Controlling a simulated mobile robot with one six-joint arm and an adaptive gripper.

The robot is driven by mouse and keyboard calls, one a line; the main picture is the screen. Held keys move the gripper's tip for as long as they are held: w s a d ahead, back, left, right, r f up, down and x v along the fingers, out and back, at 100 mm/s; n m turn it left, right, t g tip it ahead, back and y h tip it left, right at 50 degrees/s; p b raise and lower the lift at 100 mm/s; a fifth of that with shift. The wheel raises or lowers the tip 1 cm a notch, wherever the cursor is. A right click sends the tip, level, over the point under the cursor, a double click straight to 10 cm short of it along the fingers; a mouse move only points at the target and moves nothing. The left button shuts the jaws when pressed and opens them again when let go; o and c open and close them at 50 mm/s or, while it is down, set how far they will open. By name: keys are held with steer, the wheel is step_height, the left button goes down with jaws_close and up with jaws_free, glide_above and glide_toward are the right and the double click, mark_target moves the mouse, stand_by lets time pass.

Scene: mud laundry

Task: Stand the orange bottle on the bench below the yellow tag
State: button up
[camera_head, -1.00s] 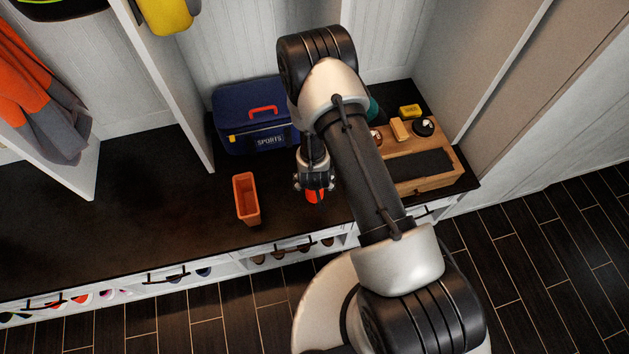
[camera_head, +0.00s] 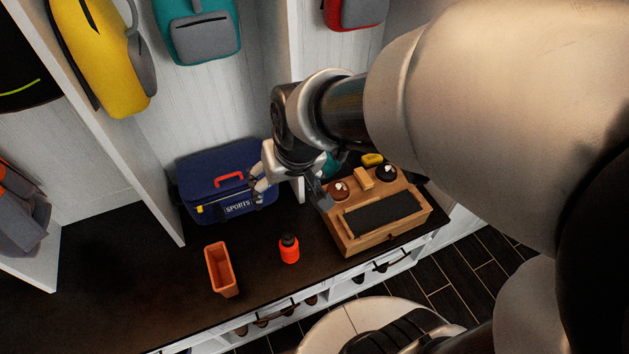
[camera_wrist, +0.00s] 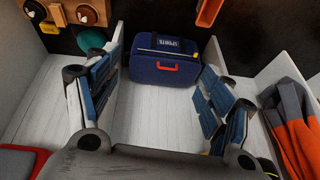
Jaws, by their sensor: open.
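The orange bottle (camera_head: 289,250) with a black cap stands upright on the dark bench (camera_head: 120,270), between the orange bin and the wooden box. My gripper (camera_head: 291,194) is open and empty, behind and above the bottle and apart from it, in front of the blue sports bag. In the wrist view my gripper (camera_wrist: 160,95) shows its two fingers spread wide with nothing between them. The bottle does not show in the wrist view.
The orange bin (camera_head: 221,270) stands left of the bottle. The blue sports bag (camera_head: 225,180) is at the back. A wooden box (camera_head: 385,232) with brushes and tins fills the right. White dividers (camera_head: 140,170) split the bays. The bench at left is clear.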

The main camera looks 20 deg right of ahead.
steer(key=s+d+r, duration=0.1)
steer(key=s+r, duration=0.2)
steer(key=s, duration=0.4)
steer(key=s+d+r, duration=0.1)
steer(key=s+r, duration=0.2)
steer(key=s, duration=0.4)
steer(key=shift+s+r+n+h, duration=0.15)
steer(key=shift+s+n+h, duration=0.15)
steer(key=shift+s+n, duration=0.1)
